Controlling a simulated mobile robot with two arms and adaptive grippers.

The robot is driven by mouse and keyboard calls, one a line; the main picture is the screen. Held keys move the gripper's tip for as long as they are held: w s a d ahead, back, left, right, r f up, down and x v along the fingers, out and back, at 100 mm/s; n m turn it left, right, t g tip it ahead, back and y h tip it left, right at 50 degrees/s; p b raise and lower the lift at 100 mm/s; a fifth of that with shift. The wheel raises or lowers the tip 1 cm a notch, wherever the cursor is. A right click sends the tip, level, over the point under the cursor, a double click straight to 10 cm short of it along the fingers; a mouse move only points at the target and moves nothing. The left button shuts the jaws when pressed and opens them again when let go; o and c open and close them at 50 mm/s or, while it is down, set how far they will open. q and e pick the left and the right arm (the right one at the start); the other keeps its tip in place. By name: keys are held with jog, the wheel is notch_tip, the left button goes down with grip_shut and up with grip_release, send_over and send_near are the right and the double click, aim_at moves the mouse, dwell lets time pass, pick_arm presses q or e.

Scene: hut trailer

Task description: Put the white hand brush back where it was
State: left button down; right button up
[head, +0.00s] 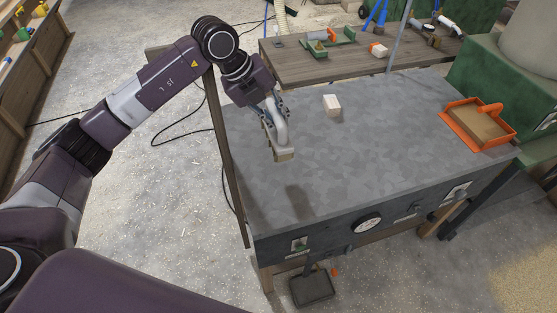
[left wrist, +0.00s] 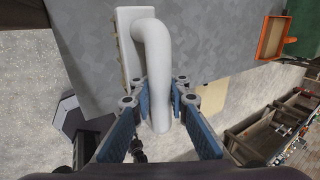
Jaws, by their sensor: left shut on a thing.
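The white hand brush (head: 282,140) is in my left gripper (head: 272,103), above the left part of the grey-topped table (head: 380,150). In the left wrist view the fingers of my left gripper (left wrist: 160,105) are shut on the curved white handle of the brush (left wrist: 154,50). The brush's flat back and bristle edge show at its left. A dark shadow lies on the table top in front of the brush, apart from it. My right gripper does not show.
A small white block (head: 332,105) stands on the table behind the brush. An orange tray (head: 478,128) lies at the table's right end. A wooden bench (head: 365,62) with tools stands behind. The table's middle and front are clear.

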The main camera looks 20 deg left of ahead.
pick_arm(q)
notch_tip(320, 180, down, 15)
jog(key=p, duration=0.2)
jog(key=shift+p, duration=0.4)
jog(key=shift+f, duration=0.15)
jog(key=c, duration=1.8)
grip_release()
jog(key=shift+c, duration=0.2)
